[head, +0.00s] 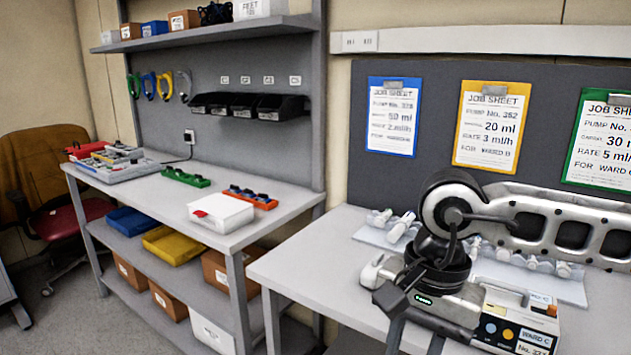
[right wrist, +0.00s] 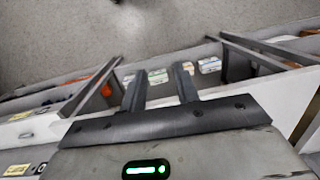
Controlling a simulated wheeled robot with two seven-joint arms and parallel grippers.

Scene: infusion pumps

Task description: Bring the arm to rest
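My right arm comes in from the right in the head view, bent over the right-hand table. Its gripper (head: 416,338) points down past the table's front edge. The right wrist view shows its two fingers (right wrist: 160,75) apart, with nothing between them. An infusion pump (head: 518,328) labelled WARD C stands on the table, partly hidden behind my right wrist. I cannot tell from these views whether the wrist touches it. My left gripper is in neither view.
Syringes (head: 400,227) lie on a pale tray (head: 372,237) behind my arm. Job sheets (head: 392,120) hang on the grey board. The workbench (head: 150,191) on the left holds a white box (head: 222,214) and coloured racks. Floor (head: 80,310) shows to its left.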

